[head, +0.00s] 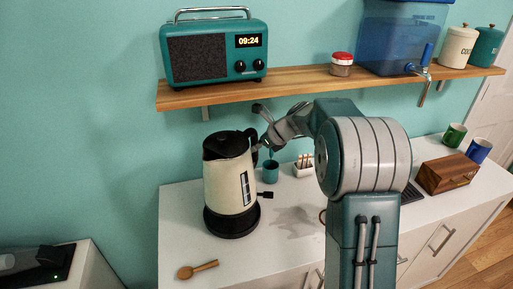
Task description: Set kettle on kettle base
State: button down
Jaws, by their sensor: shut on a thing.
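The kettle (229,185) is cream with a black lid and a dark handle on its right side. It is upright over the round black kettle base (232,227) on the white counter. Its bottom meets the base or is very close above it; I cannot tell whether it is fully seated. My gripper (262,138) reaches in from the right and is shut on the kettle's handle, which is partly hidden by the fingers.
A wooden spoon (197,269) lies at the counter's front left. A teal cup (270,172) and a white rack (303,166) stand behind right. A wooden shelf (300,84) with a teal radio (215,52) hangs above. A wooden box (446,173) is at right.

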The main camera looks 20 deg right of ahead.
aim_at(254, 163)
jog(key=shift+d+f, duration=0.25)
jog(key=shift+f, duration=0.8)
jog(key=shift+a+f, duration=0.25)
jog(key=shift+f, duration=0.4)
jog(key=shift+a+f, duration=0.25)
jog(key=shift+f, duration=0.35)
jog(key=shift+d+f, duration=0.3)
jog(key=shift+a, duration=0.15)
jog(key=shift+f, duration=0.55)
jog(key=c, duration=0.7)
grip_release()
jog(key=shift+s+f, duration=0.1)
jog(key=shift+f, duration=0.05)
